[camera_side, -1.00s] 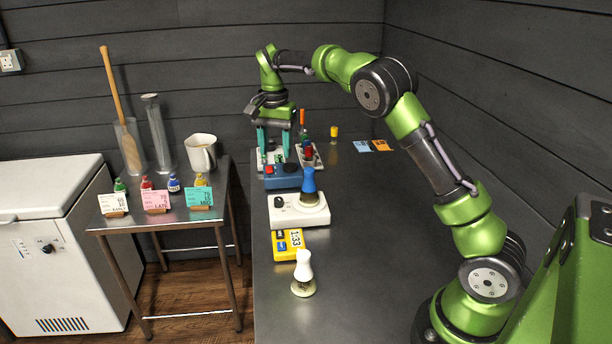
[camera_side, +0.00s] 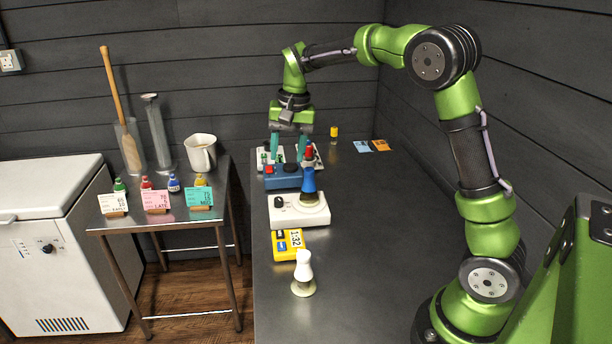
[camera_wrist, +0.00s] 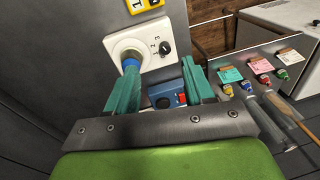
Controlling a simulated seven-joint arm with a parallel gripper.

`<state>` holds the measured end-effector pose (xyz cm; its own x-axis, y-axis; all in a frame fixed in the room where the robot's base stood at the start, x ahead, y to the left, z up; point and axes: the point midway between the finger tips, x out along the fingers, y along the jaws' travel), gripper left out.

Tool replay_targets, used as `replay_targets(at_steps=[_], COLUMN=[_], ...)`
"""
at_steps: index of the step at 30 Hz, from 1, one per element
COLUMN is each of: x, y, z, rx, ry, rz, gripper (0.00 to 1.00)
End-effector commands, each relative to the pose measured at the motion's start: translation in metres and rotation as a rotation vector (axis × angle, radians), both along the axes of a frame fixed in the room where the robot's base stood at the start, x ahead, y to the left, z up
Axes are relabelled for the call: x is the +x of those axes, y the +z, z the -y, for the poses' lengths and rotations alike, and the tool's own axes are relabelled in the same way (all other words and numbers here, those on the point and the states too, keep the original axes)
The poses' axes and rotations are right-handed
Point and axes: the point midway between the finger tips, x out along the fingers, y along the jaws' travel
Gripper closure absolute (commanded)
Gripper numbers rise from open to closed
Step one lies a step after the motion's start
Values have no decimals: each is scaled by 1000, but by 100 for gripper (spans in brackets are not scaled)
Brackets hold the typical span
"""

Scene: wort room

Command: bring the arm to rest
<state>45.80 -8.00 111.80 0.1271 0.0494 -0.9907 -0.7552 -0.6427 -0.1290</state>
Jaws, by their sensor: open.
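My gripper (camera_side: 289,152) has two teal fingers, spread apart and pointing down, with nothing seen between them. In the side view it hangs over the back of the steel bench, above or near the blue box (camera_side: 283,179); the exact height is hard to tell. In the wrist view my gripper (camera_wrist: 160,88) frames the blue box (camera_wrist: 165,91) between and beyond its fingers. A white dial unit (camera_side: 284,214) stands nearer the camera, with a blue-topped object (camera_side: 309,181) upright on its round plate. The blue top also shows in the wrist view (camera_wrist: 130,64), close to one finger.
A yellow timer (camera_side: 284,246) and a white-handled item (camera_side: 303,270) stand at the front. Racks, partly hidden, lie behind the blue box. Blue (camera_side: 362,146) and orange cards (camera_side: 380,145) lie back right. The bench's right side is clear. A side table (camera_side: 170,238) stands left.

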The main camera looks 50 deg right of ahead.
Motion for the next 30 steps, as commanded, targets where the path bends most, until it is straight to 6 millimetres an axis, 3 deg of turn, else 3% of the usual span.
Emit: replay_targets(at_steps=[7,15,18,22,30], x=[-84,-176,-200,-219,-223], y=[27,28,25,26,37], z=[-52,-96,-105,-112,-113], rx=[28,-18,-39,-55,-68], ry=[228,418,455,474,477], rz=[196,397,453,502,548], gripper=[48,48,48,48,48])
